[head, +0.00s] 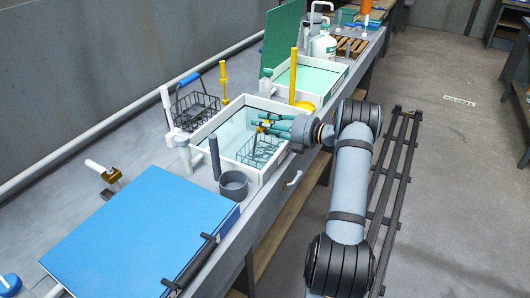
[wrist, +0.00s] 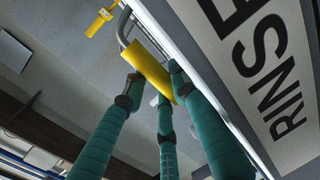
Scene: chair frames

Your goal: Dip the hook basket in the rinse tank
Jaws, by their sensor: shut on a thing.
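A dark wire basket (head: 262,152) with a yellow handle (wrist: 152,68) hangs upright inside the near white tank (head: 221,122), below the rim. The tank holds pale, clear liquid; how deep the basket sits in it is hard to tell. In the wrist view, a white wall (wrist: 265,70) beside the handle carries the word RINSE. My gripper (head: 266,125) is over this tank, and its green fingers are closed around the yellow handle, also in the wrist view (wrist: 155,90). The fingers and the tank's wall hide part of the basket.
A second wire basket (head: 195,106) with a blue handle stands on the bench behind the tank. A second tank (head: 318,80) with greenish liquid is farther along, beside a green panel (head: 281,38). A grey cup (head: 233,184) and a blue board (head: 140,232) are nearer.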

